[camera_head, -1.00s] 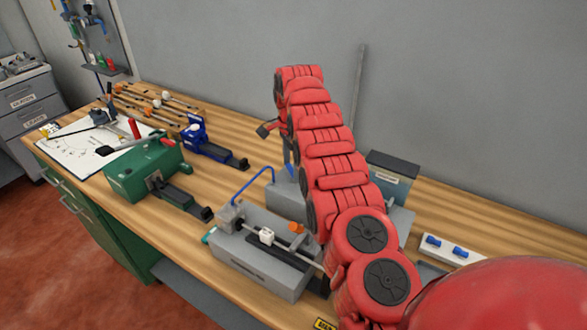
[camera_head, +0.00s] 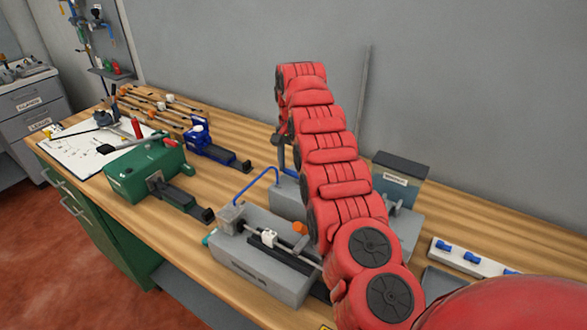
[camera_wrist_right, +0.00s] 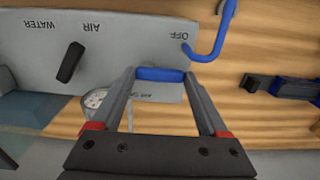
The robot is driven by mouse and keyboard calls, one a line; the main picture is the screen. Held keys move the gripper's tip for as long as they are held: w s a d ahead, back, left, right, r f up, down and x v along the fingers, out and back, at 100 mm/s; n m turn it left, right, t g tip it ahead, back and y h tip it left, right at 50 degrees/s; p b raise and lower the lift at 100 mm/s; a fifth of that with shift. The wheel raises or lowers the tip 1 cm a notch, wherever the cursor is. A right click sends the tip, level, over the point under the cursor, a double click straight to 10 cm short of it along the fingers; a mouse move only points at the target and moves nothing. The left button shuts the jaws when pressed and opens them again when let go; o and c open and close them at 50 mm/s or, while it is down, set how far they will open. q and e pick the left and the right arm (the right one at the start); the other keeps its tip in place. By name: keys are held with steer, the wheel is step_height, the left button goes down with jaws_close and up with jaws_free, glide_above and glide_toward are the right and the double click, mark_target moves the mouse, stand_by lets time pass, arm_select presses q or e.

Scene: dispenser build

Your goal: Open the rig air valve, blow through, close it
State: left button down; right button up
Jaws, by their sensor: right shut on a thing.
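In the right wrist view, which looks upside down, a grey rig panel carries the labels WATER, AIR and OFF. A blue bar handle (camera_wrist_right: 160,74) lies between the two fingertips of my right gripper (camera_wrist_right: 159,78), near the OFF label. The gripper is shut on this handle. A black lever knob (camera_wrist_right: 70,62) sits by the AIR label, apart from the fingers. A round gauge (camera_wrist_right: 96,98) is partly hidden. In the head view my right gripper (camera_head: 282,155) is mostly hidden by my red arm, over the grey rig base (camera_head: 284,197). My left gripper is not in view.
A blue hose (camera_head: 262,173) runs from the rig to a grey fixture (camera_head: 250,265) in front, with a rod, white block and orange knob. Green (camera_head: 135,180) and blue (camera_head: 203,137) devices stand at left. A strip with blue pieces (camera_head: 470,257) lies at right.

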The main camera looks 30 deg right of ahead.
mark_target(292, 172)
stand_by(0.4)
steer(key=o, duration=1.2)
steer(key=shift+o, duration=0.2)
step_height(292, 172, up, 17)
steer(key=p, duration=1.7)
steer(key=shift+r, duration=0.2)
steer(key=shift+a, duration=0.1)
